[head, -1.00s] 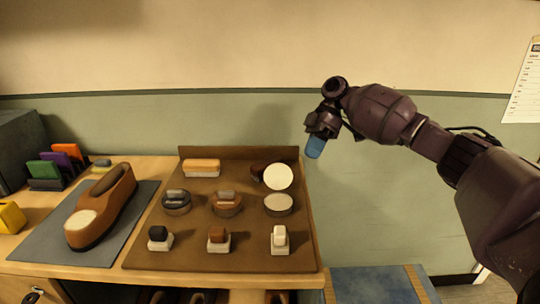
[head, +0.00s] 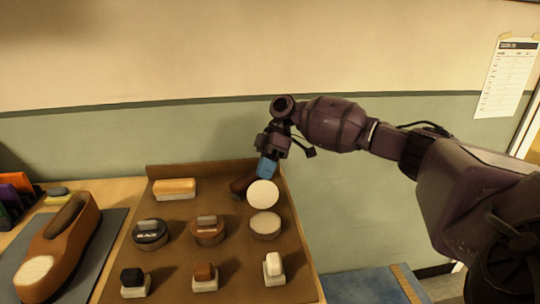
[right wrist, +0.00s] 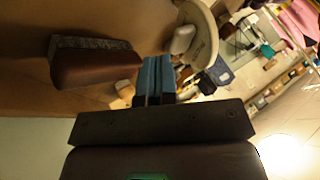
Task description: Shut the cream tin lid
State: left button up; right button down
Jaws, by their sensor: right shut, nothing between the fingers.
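The cream tin (head: 265,226) stands on the brown board at its right side. Its round pale lid (head: 262,194) is open and tilts up behind the tin; part of the lid also shows in the right wrist view (right wrist: 205,38). My right gripper (head: 265,168) is shut and empty, with blue fingertips, just behind the raised lid. In the right wrist view the closed fingers (right wrist: 156,76) are close to the lid's back edge; I cannot tell whether they touch. My left gripper is not in view.
A dark brush (head: 240,186) lies just left of the lid, and a tan-topped brush (head: 174,188) further left. A black tin (head: 150,234) and brown tin (head: 208,232) stand left of the cream tin. Several small daubers line the front. A brown shoe (head: 62,245) is at left.

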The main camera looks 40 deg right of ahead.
aim_at(262, 192)
jog(key=shift+x, duration=1.25)
jog(key=shift+s+a+r+p, duration=0.1)
jog(key=shift+r+p, duration=0.25)
jog(key=shift+p, duration=0.1)
jog(key=shift+s+t, duration=0.1)
jog(key=shift+t, duration=0.2)
